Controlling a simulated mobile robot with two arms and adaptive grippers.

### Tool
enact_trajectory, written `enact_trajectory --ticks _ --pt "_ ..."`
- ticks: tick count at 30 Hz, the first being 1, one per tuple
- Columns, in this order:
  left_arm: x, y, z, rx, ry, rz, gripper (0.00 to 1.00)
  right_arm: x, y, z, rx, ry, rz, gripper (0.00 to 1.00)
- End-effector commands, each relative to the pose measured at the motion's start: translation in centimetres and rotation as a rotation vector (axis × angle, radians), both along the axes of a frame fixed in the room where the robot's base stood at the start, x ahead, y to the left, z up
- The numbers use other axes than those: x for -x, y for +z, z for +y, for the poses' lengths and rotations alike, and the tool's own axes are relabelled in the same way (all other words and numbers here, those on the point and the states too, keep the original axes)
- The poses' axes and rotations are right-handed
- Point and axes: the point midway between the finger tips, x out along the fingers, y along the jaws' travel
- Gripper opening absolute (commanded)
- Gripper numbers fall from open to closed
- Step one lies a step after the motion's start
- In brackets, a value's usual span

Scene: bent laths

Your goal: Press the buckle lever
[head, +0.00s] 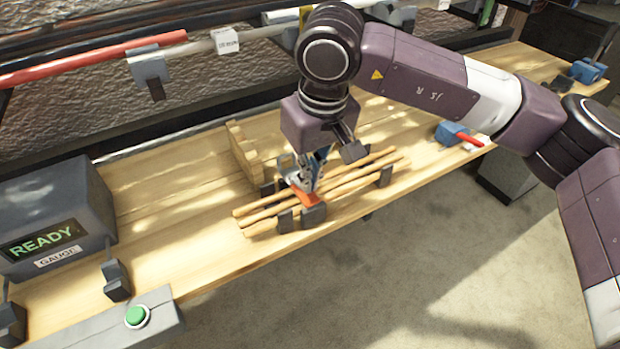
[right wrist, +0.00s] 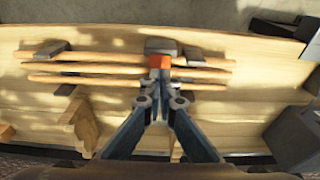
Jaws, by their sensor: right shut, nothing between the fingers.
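The orange buckle lever (head: 304,197) lies across the bundle of wooden laths (head: 262,215) on the bench, by a dark grey buckle block (head: 313,215) at the front. The lever also shows in the right wrist view (right wrist: 158,62), beside the grey block (right wrist: 160,46). My right gripper (head: 317,182) points down just above the laths, close to the lever, its fingers shut and empty. In the right wrist view its fingertips (right wrist: 162,98) meet just short of the lever. I cannot tell whether they touch it. My left gripper is out of view.
Dark upright posts (head: 285,220) stand around the laths, with a stepped wooden block (head: 243,153) behind them. A gauge box (head: 52,215) reading READY and a green button (head: 136,316) are at the left. A blue clamp with a red handle (head: 455,134) sits at the right.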

Motion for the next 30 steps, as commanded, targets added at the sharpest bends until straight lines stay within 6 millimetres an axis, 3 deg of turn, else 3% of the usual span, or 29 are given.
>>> enact_trajectory --ticks 30 --pt "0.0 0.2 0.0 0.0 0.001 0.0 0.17 -1.4 0.4 0.8 -0.001 0.0 -0.001 0.0"
